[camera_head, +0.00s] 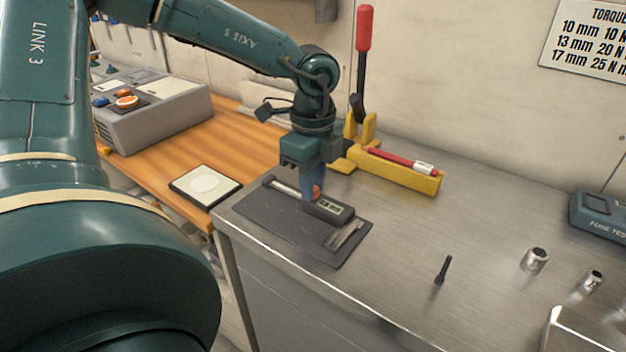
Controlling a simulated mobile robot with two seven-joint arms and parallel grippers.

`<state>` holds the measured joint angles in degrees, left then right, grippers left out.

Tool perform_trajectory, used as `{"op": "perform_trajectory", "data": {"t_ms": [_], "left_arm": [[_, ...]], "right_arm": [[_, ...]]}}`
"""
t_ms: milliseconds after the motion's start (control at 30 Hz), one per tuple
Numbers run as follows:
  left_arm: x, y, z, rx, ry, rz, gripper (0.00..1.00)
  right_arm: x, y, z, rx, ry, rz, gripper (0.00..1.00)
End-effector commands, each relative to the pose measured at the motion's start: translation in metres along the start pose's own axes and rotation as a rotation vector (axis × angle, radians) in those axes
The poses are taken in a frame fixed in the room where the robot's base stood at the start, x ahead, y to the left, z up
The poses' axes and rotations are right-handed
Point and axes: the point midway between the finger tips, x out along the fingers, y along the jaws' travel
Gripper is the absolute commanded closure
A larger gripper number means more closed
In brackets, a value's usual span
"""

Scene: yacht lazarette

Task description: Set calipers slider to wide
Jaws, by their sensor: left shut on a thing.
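The calipers lie on a dark mat (285,225) on the steel bench, with a silver beam (283,187) running from upper left to lower right. Their slider (334,209) is a dark block with a small greenish display. The metal jaws (345,236) are at the lower right end. My left gripper (313,190) points down over the calipers and is shut at the slider's upper left end, beside a small orange-red part. The fingers hide part of the beam and the exact grip. My right gripper is not in view.
Behind the mat stand a yellow holder (410,178) with a red-and-white tool and a red-handled lever (364,30). A black bolt-like piece (442,270) and sockets (535,260) are at right. A pale square pad (205,185) lies left on the wooden bench.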

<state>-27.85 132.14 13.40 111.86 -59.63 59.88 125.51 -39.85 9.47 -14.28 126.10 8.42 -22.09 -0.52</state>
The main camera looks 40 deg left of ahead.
Motion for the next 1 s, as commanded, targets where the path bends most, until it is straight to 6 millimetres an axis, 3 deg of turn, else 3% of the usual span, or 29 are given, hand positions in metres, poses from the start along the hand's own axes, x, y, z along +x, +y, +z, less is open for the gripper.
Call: {"op": "perform_trajectory", "data": {"t_ms": [167, 333, 467, 733, 767, 1000], "left_arm": [[0.000, -0.001, 0.001, -0.001, 0.000, -0.002, 1.00], [0.001, -0.002, 0.025, -0.005, 0.000, -0.007, 1.00], [0.000, -0.001, 0.040, -0.001, 0.001, -0.005, 1.00], [-0.001, 0.000, 0.042, 0.002, 0.002, -0.002, 1.00], [-0.001, 0.000, 0.042, 0.002, 0.002, -0.002, 0.80], [-0.001, 0.000, 0.042, 0.001, 0.001, -0.001, 0.61]], "right_arm": [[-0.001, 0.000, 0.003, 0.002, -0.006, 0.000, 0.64], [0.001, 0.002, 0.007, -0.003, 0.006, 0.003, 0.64], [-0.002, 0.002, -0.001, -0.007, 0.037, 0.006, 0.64], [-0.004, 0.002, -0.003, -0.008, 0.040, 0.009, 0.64], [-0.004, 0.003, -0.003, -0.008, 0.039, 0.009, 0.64], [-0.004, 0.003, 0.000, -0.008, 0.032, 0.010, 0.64]]}}
